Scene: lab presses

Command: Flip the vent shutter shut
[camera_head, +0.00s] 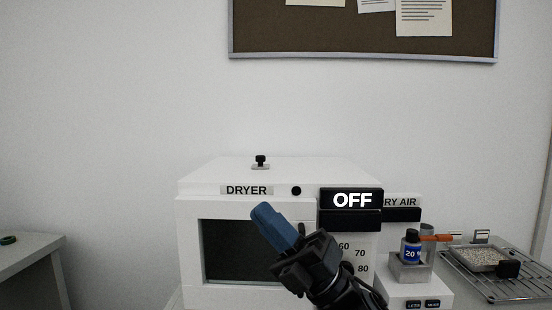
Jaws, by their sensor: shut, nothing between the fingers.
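A white dryer (290,208) labelled "DRYER" stands against the wall, with a dark front window (228,250). A small black knob on a light base (260,162) sits on its top; I cannot tell for sure whether this is the vent shutter or how it is set. My gripper (264,214) is in front of the dryer, its blue fingers shut together and pointing up and left. The fingers hold nothing. They and my wrist cover part of the window and the dial. I cannot tell whether they touch the dryer.
An "OFF" display (352,199) is on the dryer's right front. To the right stand a dry-air unit (402,201), a small bottle (412,245) in a holder, and a wire rack (485,285) with a tray. A grey table (35,250) is at the left.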

